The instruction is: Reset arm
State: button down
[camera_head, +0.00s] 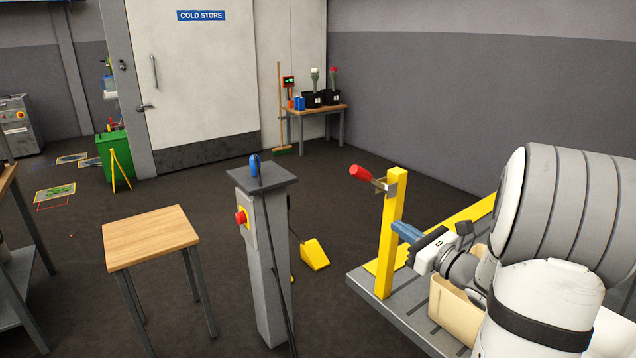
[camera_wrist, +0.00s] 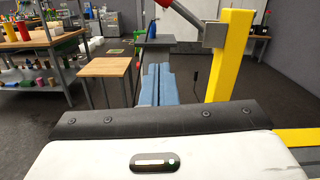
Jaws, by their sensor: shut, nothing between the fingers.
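My gripper (camera_head: 405,230) shows at the right of the head view, at the end of my white and grey arm. Its blue fingers are shut with nothing between them, and they point left close to a yellow post (camera_head: 391,235). The fingers (camera_wrist: 159,84) also show in the middle of the wrist view, side by side. The yellow post (camera_wrist: 229,55) stands just right of them there. A lever with a red handle (camera_head: 361,171) is fixed to the post near its top.
The post stands on a grey slatted bench (camera_head: 375,305). A grey pedestal (camera_head: 266,260) carries a red button and a small blue object. A wooden table (camera_head: 151,237) stands to its left. A yellow wedge (camera_head: 314,254) lies on the floor. Black buckets with tulips (camera_head: 322,97) stand at the back.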

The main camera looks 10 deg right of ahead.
jog(key=s+a+n+g+y+p, duration=0.1)
jog(key=s+a+n+g+p, duration=0.1)
jog(key=s+a+n+g, duration=0.4)
jog(key=s+a+n+g+y+p, duration=0.1)
jog(key=s+a+n+g, duration=0.1)
jog(key=a+n, duration=0.35)
jog(key=s+a+n+g+p, duration=0.2)
jog(key=s+a+n+g, duration=0.15)
jog(key=a, duration=0.55)
jog(key=s+d+r+n+g+h+p, duration=0.1)
jog(key=s+d+n+h+p, duration=0.1)
jog(key=s+n+h, duration=0.3)
jog(key=s+d+r+n+g+h+p, duration=0.2)
jog(key=s+n+h, duration=0.3)
jog(key=n, duration=0.5)
jog(key=shift+s+d, duration=0.15)
jog(key=shift+s, duration=0.65)
